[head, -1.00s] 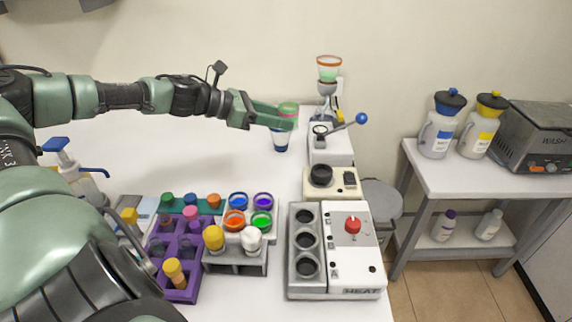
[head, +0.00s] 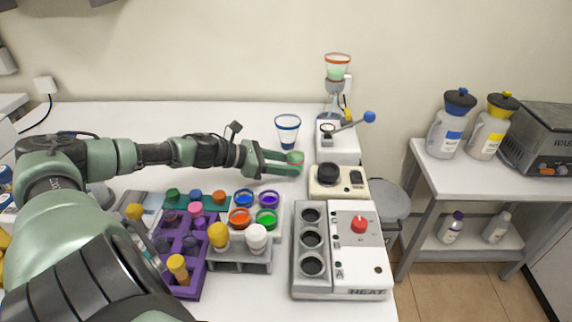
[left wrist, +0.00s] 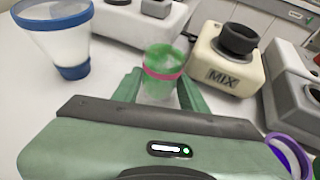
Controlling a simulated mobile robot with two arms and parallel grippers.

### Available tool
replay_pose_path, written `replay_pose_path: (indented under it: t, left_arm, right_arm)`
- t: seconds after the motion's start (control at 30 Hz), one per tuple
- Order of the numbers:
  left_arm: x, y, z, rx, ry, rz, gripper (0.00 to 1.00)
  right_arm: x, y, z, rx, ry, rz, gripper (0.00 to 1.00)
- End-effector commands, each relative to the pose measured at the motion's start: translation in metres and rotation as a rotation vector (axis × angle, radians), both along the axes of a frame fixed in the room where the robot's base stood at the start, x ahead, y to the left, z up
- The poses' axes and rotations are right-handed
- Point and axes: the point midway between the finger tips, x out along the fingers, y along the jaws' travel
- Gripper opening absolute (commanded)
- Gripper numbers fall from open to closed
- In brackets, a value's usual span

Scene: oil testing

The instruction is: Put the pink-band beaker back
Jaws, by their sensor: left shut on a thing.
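My left gripper (head: 292,164) is shut on the pink-band beaker (head: 296,157), a small clear cup with green in it. In the left wrist view the beaker (left wrist: 163,66) sits between the two green fingers, with its pink band facing me. In the head view the fingers hide much of it, and I cannot tell whether its base touches the table. It is above the white table, in front of a blue-band cup (head: 287,124) and left of the mixer (head: 338,183). My right gripper is not in view.
A beaker holder (head: 281,222) carries cups with blue, purple, orange and green bands or contents. A purple tube rack (head: 188,284), a capped-bottle stand (head: 240,263) and a heater (head: 360,278) stand at the front. An orange-rimmed funnel (head: 338,65) stands at the back. The table's back left is clear.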

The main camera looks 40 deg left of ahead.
Motion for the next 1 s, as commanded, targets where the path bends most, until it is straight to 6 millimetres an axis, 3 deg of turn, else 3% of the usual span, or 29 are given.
replay_pose_path:
  t: [0.2, 0.23, 0.3, 0.67, 1.0]
  left_arm:
    - [0.000, 0.000, -0.002, 0.000, 0.001, 0.000, 0.00]
    - [0.000, 0.000, -0.002, 0.000, 0.001, 0.000, 0.45]
    - [0.000, 0.000, -0.001, 0.000, 0.001, 0.000, 0.65]
    - [0.000, 0.000, 0.002, 0.001, 0.001, 0.000, 0.65]
    - [-0.020, 0.012, 0.010, 0.002, 0.008, 0.000, 0.65]
  right_arm:
    - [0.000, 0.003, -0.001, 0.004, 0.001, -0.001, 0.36]
    - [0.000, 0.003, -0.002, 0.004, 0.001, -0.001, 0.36]
    - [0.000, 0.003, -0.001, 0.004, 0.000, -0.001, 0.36]
    - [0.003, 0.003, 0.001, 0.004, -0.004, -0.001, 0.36]
    - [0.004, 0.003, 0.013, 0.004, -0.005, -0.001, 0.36]
